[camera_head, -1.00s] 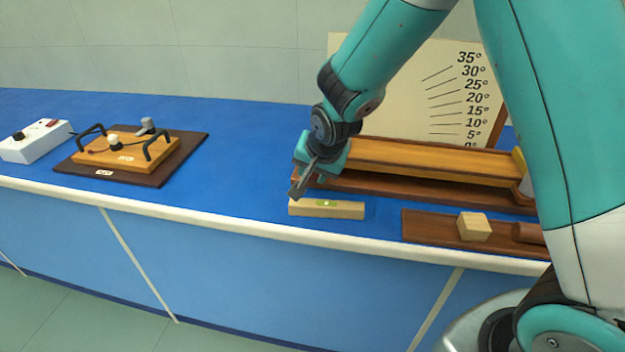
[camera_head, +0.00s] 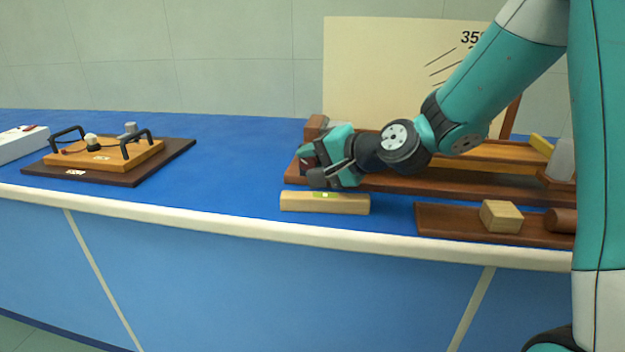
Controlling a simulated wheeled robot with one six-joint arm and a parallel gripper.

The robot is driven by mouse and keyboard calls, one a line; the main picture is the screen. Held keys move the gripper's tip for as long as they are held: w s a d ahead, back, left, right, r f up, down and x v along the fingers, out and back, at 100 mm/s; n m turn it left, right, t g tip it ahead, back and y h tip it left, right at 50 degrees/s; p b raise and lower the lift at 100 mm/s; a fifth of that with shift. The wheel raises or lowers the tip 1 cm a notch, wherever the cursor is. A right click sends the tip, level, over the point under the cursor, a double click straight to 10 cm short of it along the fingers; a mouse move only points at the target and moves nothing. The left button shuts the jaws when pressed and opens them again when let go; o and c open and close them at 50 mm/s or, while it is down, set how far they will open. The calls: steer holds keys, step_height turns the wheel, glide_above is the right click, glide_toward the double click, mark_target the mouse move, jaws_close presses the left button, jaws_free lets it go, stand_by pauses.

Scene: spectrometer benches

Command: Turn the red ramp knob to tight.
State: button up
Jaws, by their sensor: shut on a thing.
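The ramp (camera_head: 510,153) is a wooden board on a dark brown base (camera_head: 420,181), with an angle scale board (camera_head: 385,70) behind it. My gripper (camera_head: 312,168) is at the left end of the ramp, pointing left and shut. A small dark red part, which looks like the red knob (camera_head: 306,159), shows between the fingers. Most of the knob is hidden by the gripper, so its turn and any tight mark cannot be read.
A wooden spirit level (camera_head: 325,202) lies just in front of the gripper near the bench edge. A brown tray (camera_head: 455,231) holds a wooden block (camera_head: 501,216) and a cylinder (camera_head: 562,221). A wooden device with black handles (camera_head: 105,155) stands left. Blue bench between is clear.

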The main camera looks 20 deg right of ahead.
steer(key=shift+t+y+b, duration=0.4)
steer(key=shift+b, duration=0.3)
steer(key=o, duration=0.9)
steer(key=shift+f, duration=0.1)
steer(key=b+v, duration=0.3)
steer(key=v, duration=1.4)
steer(key=shift+s+d, duration=0.1)
steer(key=shift+s, duration=0.05)
